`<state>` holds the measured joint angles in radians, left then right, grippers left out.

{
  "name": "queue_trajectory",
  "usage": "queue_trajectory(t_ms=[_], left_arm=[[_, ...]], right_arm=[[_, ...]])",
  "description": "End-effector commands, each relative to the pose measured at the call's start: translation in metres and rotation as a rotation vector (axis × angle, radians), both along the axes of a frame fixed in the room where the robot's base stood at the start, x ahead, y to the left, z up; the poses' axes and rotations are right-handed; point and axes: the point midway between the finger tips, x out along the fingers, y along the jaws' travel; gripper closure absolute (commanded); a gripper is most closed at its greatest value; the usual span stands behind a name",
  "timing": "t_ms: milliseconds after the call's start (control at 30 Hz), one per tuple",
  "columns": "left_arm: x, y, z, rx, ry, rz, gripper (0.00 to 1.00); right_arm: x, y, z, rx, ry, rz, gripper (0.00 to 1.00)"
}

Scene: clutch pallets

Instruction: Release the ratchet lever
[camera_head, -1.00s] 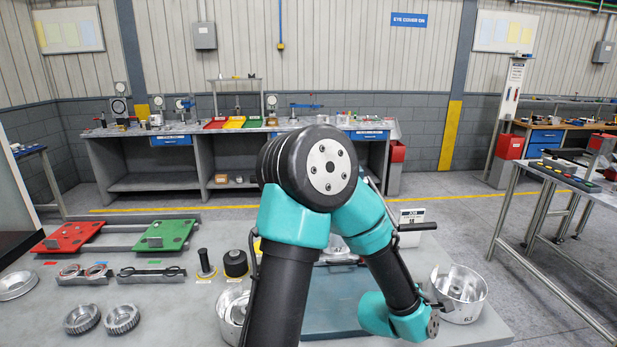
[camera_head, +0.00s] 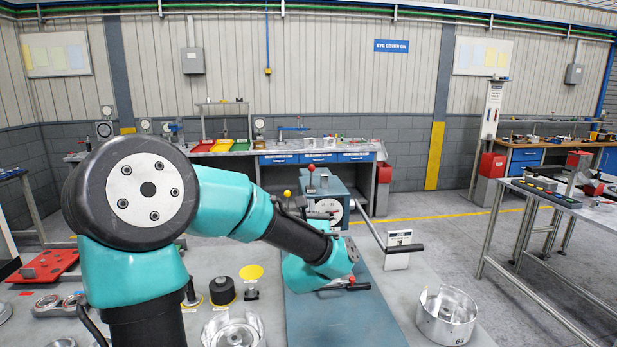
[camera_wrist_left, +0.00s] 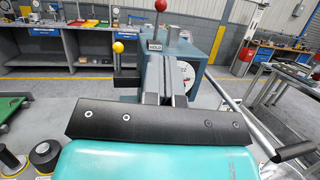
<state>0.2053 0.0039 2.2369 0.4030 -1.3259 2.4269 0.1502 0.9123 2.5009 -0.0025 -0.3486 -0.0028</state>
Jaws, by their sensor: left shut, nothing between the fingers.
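The blue-grey machine (camera_head: 330,188) stands at the back of the bench, with a red-knobbed lever (camera_head: 312,169), a yellow-knobbed lever (camera_head: 287,193) and a round dial face. A long metal bar with a black handle (camera_head: 405,248) reaches out to its right. I cannot tell which is the ratchet lever. In the left wrist view, my left gripper (camera_wrist_left: 168,60) is shut and empty. It points at the machine's front, between the yellow knob (camera_wrist_left: 118,47) and the dial (camera_wrist_left: 187,78), below the red knob (camera_wrist_left: 160,5) and a HOLD label. Contact is unclear. My arm hides the fingers in the head view.
A blue-grey plate (camera_head: 330,320) covers the bench middle. Silver housings (camera_head: 447,316) stand at right and front. A black round part (camera_head: 222,290) and a yellow disc (camera_head: 251,272) sit left of the plate. A white sign (camera_head: 397,250) stands by the bar.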

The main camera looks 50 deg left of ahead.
Motion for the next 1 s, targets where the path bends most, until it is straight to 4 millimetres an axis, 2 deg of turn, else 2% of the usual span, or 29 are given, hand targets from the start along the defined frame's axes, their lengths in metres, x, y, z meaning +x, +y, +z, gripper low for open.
queue_trajectory(t_ms=[267, 467, 1000], left_arm=[[0.001, 0.000, 0.000, 0.002, 0.003, -0.001, 1.00], [0.009, 0.009, 0.004, 0.001, 0.004, -0.001, 1.00], [0.066, 0.068, 0.032, 0.002, 0.005, 0.001, 1.00]], right_arm=[[0.000, 0.000, 0.000, 0.000, 0.000, 0.000, 1.00], [0.000, 0.000, 0.000, 0.000, 0.000, 0.000, 1.00], [0.000, 0.000, 0.000, 0.000, 0.000, 0.000, 1.00]])
